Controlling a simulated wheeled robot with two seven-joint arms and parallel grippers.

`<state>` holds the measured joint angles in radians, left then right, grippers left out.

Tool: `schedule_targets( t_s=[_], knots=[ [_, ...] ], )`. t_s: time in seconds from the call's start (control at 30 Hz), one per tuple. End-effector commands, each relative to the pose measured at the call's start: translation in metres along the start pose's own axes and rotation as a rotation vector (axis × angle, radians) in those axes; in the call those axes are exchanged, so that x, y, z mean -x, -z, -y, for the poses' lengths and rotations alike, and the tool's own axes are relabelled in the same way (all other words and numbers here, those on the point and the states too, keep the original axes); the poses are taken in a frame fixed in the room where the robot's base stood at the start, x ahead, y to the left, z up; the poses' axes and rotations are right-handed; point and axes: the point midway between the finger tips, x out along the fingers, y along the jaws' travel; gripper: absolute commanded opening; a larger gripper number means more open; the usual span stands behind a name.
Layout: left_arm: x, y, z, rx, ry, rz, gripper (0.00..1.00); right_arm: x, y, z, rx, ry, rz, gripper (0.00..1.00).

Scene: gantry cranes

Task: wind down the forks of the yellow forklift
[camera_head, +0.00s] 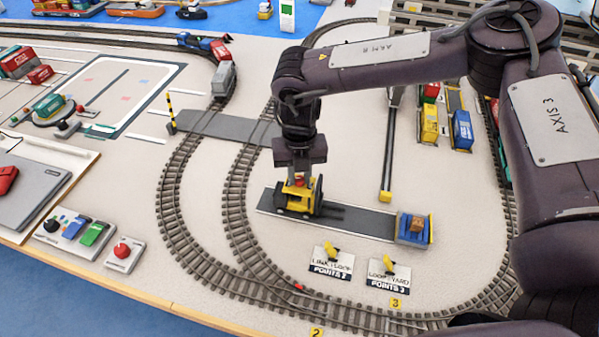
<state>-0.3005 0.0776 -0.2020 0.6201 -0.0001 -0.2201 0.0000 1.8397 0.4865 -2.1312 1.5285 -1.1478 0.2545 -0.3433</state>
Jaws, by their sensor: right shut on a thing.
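The yellow forklift (295,200) stands on a grey strip (360,219) in the middle of the table. Its dark forks (333,210) point right, close above or on the strip; their exact height is hard to tell. My right gripper (299,178) reaches straight down onto the top of the forklift and is shut on a small red part there, mostly hidden by the fingers. A blue and brown load on a yellow-edged stand (414,228) is at the strip's right end, apart from the fork tips. My left gripper is not in view.
Curved rail tracks (237,205) run left of the forklift. Two yellow point levers (332,253) (389,265) are in front of it. A control box with buttons (75,230) and a red-knob box (124,254) sit at the front left. A grey post with a yellow foot (386,194) lies behind the strip.

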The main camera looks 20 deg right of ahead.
Motion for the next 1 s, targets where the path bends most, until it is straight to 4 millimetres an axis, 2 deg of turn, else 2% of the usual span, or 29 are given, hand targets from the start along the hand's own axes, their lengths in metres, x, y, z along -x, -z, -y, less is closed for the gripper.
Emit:
schedule_targets(
  t_s=[0.07,0.3,0.33,0.47,0.77,0.87,1.0],
  knots=[
    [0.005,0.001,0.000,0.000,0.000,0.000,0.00,0.002,0.000,0.000,0.024,-0.001,-0.002,0.00],
    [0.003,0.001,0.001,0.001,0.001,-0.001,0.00,0.001,0.000,0.000,0.031,0.000,0.000,0.00],
    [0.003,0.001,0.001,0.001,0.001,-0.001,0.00,0.001,0.000,0.000,0.031,0.000,0.000,0.25],
    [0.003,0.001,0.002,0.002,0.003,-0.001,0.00,0.001,0.000,0.000,0.031,0.000,0.000,0.42],
    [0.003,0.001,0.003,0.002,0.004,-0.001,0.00,0.002,0.000,0.000,0.030,0.000,0.000,0.44],
    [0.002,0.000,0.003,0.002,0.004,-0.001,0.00,0.010,-0.001,0.000,0.030,-0.001,0.002,0.44],
    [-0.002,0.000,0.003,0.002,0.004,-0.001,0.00,0.032,-0.001,0.000,0.030,-0.003,0.003,0.44]
  ],
)
